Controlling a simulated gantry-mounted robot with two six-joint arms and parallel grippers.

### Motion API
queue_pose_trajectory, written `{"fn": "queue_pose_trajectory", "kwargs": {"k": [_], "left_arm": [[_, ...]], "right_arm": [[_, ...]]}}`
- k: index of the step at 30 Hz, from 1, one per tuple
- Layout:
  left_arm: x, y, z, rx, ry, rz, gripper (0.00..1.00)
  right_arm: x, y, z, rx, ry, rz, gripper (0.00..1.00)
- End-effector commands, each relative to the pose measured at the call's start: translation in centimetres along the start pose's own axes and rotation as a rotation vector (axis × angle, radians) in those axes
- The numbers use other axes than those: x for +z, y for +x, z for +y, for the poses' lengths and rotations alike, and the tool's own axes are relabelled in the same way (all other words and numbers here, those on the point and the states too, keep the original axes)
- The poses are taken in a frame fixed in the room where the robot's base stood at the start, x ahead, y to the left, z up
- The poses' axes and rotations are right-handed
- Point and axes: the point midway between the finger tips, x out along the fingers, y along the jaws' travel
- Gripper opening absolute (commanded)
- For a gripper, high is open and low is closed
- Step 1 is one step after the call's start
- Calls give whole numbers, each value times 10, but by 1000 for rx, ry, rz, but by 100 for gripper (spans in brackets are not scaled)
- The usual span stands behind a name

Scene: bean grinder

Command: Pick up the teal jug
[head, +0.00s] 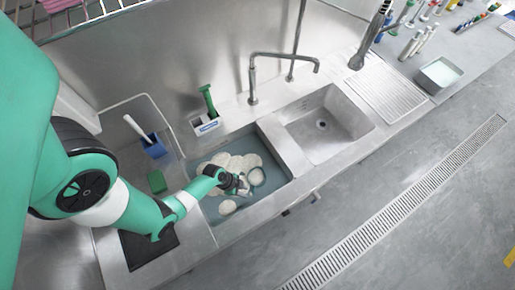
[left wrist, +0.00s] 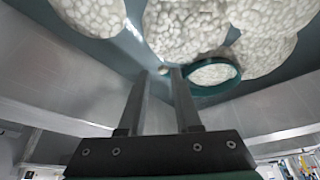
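The teal jug shows in the left wrist view as a round teal rim (left wrist: 213,88) with white foam seen through it, just right of my fingertips. In the head view it seems to be the round thing (head: 256,177) in the water-filled left sink basin, among foam. My left gripper (head: 238,184) is low over this basin, just left of the jug. Its two fingers (left wrist: 163,74) are apart with nothing held between them. Most of the jug's body is hidden by water and foam. My right gripper is not in view.
White foam patches (left wrist: 185,25) float around the jug. The basin's front wall (head: 252,226) is close to my gripper.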

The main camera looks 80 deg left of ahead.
Motion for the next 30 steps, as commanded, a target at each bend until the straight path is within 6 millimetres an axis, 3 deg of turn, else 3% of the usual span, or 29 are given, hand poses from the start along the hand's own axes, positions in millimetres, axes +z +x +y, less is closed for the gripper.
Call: {"fn": "queue_pose_trajectory", "kwargs": {"k": [1,4,14,22,30], "left_arm": [[4,19,0,0,3,1,32],[3,36,-1,-1,3,2,32],[0,50,-1,-2,2,1,32],[1,98,-2,-2,3,1,32],[-1,101,-1,-4,1,2,32]], "right_arm": [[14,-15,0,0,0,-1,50],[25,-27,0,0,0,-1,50],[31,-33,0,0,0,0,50],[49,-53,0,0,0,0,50],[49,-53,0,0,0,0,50]]}}
